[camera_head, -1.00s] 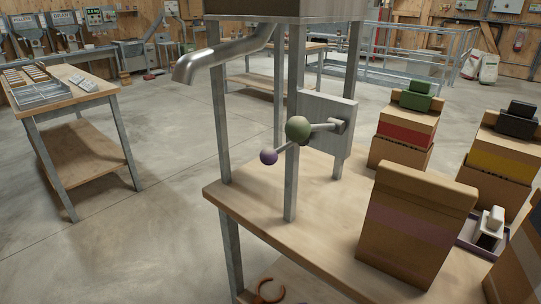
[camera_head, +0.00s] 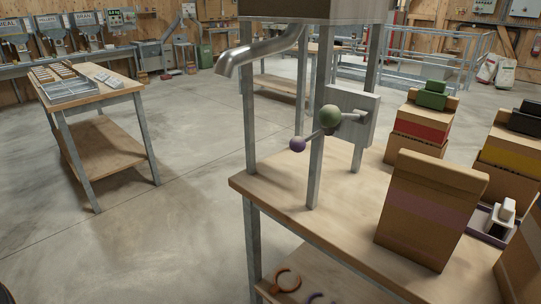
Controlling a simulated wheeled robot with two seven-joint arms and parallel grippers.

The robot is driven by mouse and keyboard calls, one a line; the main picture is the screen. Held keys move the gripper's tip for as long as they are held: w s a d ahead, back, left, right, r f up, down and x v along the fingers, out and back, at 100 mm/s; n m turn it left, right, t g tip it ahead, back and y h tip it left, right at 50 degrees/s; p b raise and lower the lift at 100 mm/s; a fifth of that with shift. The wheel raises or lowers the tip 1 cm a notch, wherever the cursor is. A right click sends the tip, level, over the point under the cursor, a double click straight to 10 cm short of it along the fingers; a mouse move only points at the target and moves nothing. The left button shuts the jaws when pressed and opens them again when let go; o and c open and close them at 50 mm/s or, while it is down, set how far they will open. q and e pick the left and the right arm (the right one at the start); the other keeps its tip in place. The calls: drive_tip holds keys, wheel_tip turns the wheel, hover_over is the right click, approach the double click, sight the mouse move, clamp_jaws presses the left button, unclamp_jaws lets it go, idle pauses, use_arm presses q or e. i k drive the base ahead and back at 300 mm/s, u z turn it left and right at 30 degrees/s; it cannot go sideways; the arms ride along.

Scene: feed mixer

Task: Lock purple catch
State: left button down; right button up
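A small purple ball knob (camera_head: 297,145) sits at the end of a thin lever on the mixer stand. Neither of my grippers shows in the head view.
The stand rises from a wooden table (camera_head: 285,186). A brown box with a purple band (camera_head: 430,212) stands at its front right, with red-banded (camera_head: 420,131) and yellow-banded boxes (camera_head: 504,159) behind. A spout (camera_head: 258,50) juts left. Open floor (camera_head: 200,215) lies left of the table.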

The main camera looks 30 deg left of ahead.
sight(298, 144)
drive_tip(key=k, duration=0.25)
drive_tip(key=u, duration=0.8)
drive_tip(key=i, duration=0.6)
drive_tip(key=z, duration=0.6)
